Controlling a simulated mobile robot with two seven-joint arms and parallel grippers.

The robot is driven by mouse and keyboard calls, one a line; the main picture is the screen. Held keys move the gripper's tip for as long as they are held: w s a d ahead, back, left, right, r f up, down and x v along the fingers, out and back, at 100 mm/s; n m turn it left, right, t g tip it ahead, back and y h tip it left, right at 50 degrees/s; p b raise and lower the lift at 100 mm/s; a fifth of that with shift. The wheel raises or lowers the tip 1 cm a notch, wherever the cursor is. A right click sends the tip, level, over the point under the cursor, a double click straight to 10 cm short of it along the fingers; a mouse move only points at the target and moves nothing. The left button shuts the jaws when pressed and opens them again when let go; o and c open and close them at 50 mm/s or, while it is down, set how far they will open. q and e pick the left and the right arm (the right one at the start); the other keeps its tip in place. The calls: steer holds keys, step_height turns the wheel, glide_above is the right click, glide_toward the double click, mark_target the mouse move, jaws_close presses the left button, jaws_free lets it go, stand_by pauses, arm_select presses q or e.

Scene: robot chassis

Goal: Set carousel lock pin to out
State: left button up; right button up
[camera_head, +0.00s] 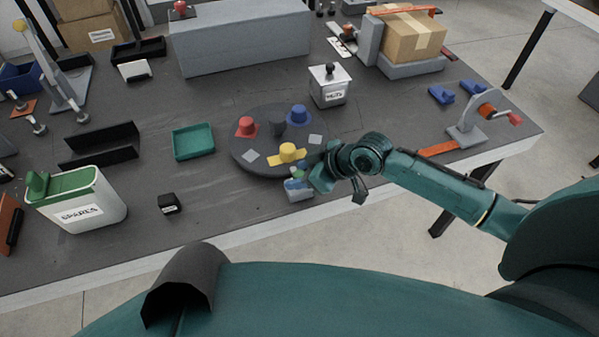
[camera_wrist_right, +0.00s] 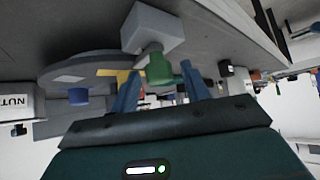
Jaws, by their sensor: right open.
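The round dark carousel (camera_head: 243,165) lies flat near the table's front edge, with red, dark, blue and yellow pieces on it. The grey lock block (camera_head: 299,192) stands at its front right rim. My right gripper (camera_head: 309,178) is at this block and partly covers it. In the right wrist view the block (camera_wrist_right: 152,28) has a green pin knob (camera_wrist_right: 158,68) pointing towards my right gripper (camera_wrist_right: 160,82). The blue fingers are open, one on each side of the knob, and I see no clear contact. My left gripper is out of view.
A green tray (camera_head: 193,141) lies left of the carousel. A white box marked NUTS (camera_head: 329,87) stands behind it. A SPARES bin (camera_head: 77,203) and a small black block (camera_head: 169,204) are at the left. An orange-based device (camera_head: 465,137) is at the right.

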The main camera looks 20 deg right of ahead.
steer(key=shift+w+a+f, duration=0.1)
steer(key=shift+a+f, duration=0.05)
steer(key=shift+f, duration=0.15)
steer(key=shift+c, duration=0.5)
jaws_close()
